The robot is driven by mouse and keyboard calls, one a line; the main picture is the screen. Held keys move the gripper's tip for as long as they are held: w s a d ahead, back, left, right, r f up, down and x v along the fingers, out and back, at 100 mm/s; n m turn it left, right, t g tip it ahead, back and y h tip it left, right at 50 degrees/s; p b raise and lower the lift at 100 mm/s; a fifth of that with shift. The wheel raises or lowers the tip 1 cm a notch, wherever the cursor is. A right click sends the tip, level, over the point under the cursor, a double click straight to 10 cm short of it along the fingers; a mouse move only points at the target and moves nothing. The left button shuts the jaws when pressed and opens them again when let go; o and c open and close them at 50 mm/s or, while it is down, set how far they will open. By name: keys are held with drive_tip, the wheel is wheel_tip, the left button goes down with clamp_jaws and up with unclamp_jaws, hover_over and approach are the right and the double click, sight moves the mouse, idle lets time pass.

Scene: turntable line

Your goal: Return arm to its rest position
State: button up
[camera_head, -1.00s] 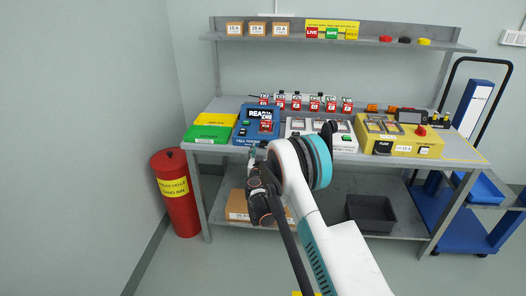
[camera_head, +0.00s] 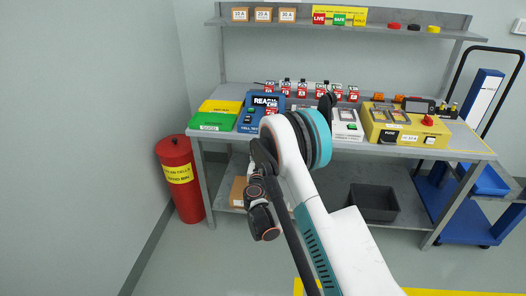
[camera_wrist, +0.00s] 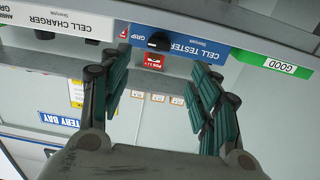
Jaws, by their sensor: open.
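My gripper (camera_wrist: 158,85) is open and empty in the wrist view, with its two dark green-padded fingers spread apart. Between and beyond the fingers are the blue cell tester front (camera_wrist: 185,48) and a small red label (camera_wrist: 154,62), both upside down. In the head view my white and teal arm is folded at the elbow in front of the bench, with its dark wrist part hanging low in front of the lower shelf. The fingers cannot be made out there.
The workbench (camera_head: 462,147) carries a blue tester (camera_head: 246,122), green and yellow trays (camera_head: 213,122) and a yellow unit (camera_head: 392,137). A red bin (camera_head: 181,190) stands at left, a blue cart (camera_head: 452,213) at right. A dark crate (camera_head: 373,204) is on the lower shelf.

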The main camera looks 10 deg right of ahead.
drive_tip(key=s+d+r+g+h, duration=0.1)
drive_tip(key=s+d+r, duration=0.15)
drive_tip(key=r, duration=0.35)
drive_tip(key=s+d+r+g, duration=0.1)
drive_tip(key=d+r+g, duration=0.15)
drive_tip(key=r, duration=0.45)
drive_tip(key=s+d+r+g, duration=0.2)
drive_tip(key=s+d+r, duration=0.2)
drive_tip(key=s+r, duration=0.6)
drive_tip(key=s+a+f+n+g+y, duration=0.1)
drive_tip(key=s+a+n+g+y, duration=0.1)
drive_tip(key=s, duration=1.5)
drive_tip(key=s+a+f+n+g+y, duration=0.1)
drive_tip(key=s+a+f+g+y, duration=0.1)
drive_tip(key=s, duration=1.5)
drive_tip(key=a+y, duration=0.1)
drive_tip(key=y, duration=0.1)
drive_tip(key=shift+s+n+g+y, duration=0.3)
drive_tip(key=shift+s+n+g, duration=0.05)
drive_tip(key=shift+s+n, duration=0.05)
